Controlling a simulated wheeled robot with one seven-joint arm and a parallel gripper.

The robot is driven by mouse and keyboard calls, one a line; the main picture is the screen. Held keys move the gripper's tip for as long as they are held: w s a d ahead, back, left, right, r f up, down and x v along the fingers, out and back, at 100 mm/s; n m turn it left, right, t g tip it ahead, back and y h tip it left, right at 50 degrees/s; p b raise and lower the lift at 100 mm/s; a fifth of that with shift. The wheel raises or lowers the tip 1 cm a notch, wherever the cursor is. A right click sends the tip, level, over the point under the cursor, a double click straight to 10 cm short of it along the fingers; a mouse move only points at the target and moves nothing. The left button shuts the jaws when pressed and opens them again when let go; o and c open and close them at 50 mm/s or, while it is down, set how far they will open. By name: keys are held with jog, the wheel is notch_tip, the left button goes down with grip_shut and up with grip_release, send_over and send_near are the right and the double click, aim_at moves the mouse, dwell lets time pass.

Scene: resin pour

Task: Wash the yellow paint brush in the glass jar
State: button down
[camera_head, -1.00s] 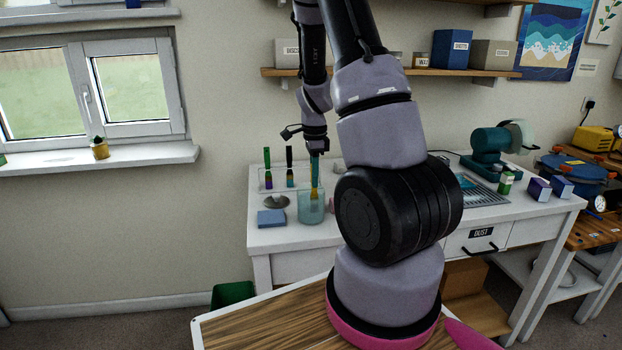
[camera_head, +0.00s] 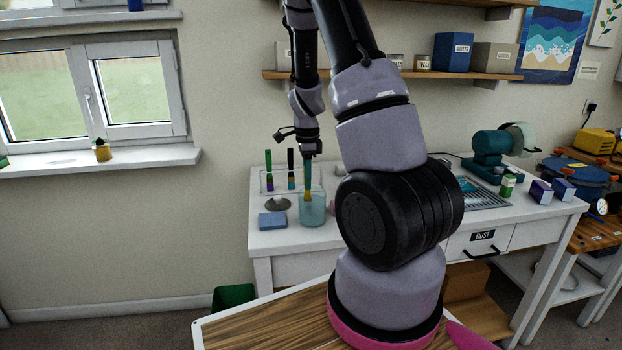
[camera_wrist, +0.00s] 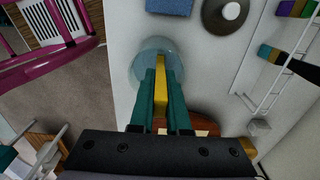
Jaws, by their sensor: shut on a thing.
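My gripper (camera_head: 308,160) is shut on the yellow paint brush (camera_wrist: 160,72), which lies between its two teal fingers in the wrist view. In the head view the brush (camera_head: 307,193) points down, and its yellow lower end is inside the glass jar (camera_head: 313,214), towards the left side. The clear bluish jar stands upright on the white table, and its round rim also shows in the wrist view (camera_wrist: 140,55). The fingers hide part of the jar there. I cannot tell whether the brush touches the jar's wall or bottom.
A grey round lidlike thing (camera_head: 277,204) and a blue block (camera_head: 271,220) lie left of the jar. A wall shelf (camera_head: 400,75) with boxes is above.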

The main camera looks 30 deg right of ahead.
notch_tip(320, 180, up, 9)
jog(key=d, duration=0.1)
jog(key=shift+s+f, duration=0.2)
jog(key=shift+s, duration=0.2)
dwell(2.5)
dwell(0.7)
notch_tip(320, 180, up, 6)
dwell(0.6)
jog(key=shift+f, duration=0.1)
dwell(0.3)
